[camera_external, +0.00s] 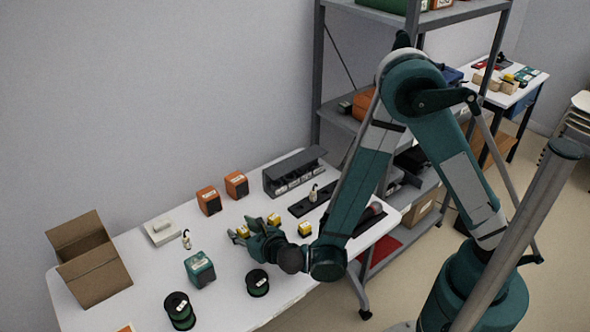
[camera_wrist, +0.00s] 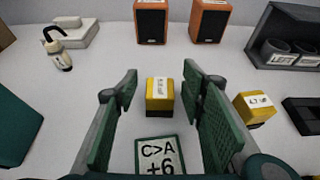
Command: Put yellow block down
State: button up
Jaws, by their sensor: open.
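A yellow block (camera_wrist: 159,95) with a white label stands upright between my fingers in the wrist view, with a gap on either side. The same block seems to show in the external view (camera_external: 243,231), partly hidden by my gripper (camera_external: 247,231). My gripper is open, its two green ribbed fingers either side of the block in the wrist view (camera_wrist: 161,82). A second yellow block (camera_wrist: 254,107) with a dark base lies right of the right finger; it also seems to show in the external view (camera_external: 274,219). A third yellow block (camera_external: 304,229) stands right of my wrist.
A teal box (camera_external: 200,268), dark green spools (camera_external: 180,310) and an open carton (camera_external: 97,275) are to the left. A white card marked "C>A +6" (camera_wrist: 160,158) shows nearer the wrist.

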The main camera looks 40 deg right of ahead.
aim_at(240, 231)
dwell(0.3)
jog(key=c, duration=1)
jog(key=shift+r, duration=0.15)
jog(key=shift+r+p, duration=1.6)
jog(key=shift+r, duration=3.3)
